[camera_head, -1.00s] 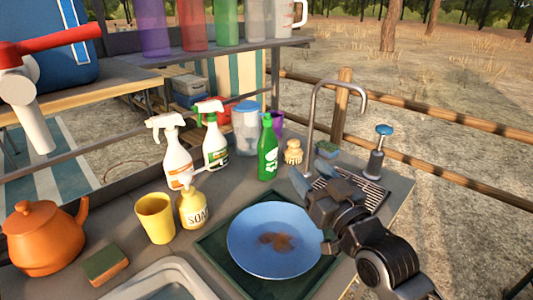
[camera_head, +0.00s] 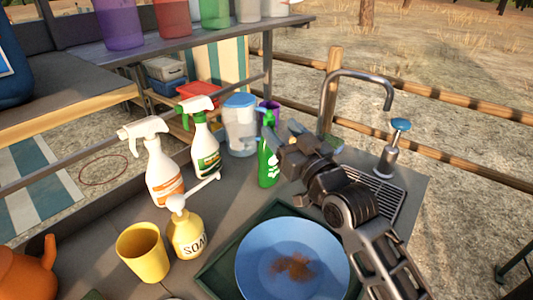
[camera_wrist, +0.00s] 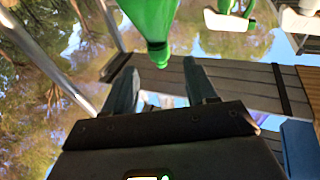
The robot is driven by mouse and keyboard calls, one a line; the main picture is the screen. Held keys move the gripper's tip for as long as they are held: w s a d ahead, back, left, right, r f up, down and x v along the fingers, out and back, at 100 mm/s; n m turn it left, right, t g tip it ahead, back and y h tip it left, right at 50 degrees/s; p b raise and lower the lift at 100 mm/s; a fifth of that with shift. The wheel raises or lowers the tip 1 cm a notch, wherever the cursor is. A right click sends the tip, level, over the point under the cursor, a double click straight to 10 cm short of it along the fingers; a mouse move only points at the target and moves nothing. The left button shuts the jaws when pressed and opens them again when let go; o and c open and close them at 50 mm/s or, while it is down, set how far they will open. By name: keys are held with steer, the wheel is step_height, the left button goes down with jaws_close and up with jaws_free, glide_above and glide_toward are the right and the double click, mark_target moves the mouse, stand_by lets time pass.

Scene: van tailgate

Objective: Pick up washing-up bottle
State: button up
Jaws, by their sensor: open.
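The washing-up bottle (camera_head: 267,167) is green with a white label and stands upright on the counter, behind the blue plate. My gripper (camera_head: 284,136) is open and empty just to the right of its upper part, partly covering it. In the wrist view the picture is upside down. The green bottle (camera_wrist: 152,18) shows at the top, its narrow neck and tip pointing down towards the gap between my open fingers (camera_wrist: 160,78). The bottle appears beyond the fingertips, not held.
A yellow soap dispenser (camera_head: 187,235), yellow cup (camera_head: 143,252) and blue plate (camera_head: 260,270) are in front. The tap (camera_head: 323,105) rises behind right.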

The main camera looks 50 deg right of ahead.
mark_target(272, 123)
steer(key=x, duration=0.4)
steer(key=f+p+x, duration=0.1)
steer(key=x, duration=0.1)
steer(key=shift+w+r, duration=0.1)
jaws_close()
stand_by(0.4)
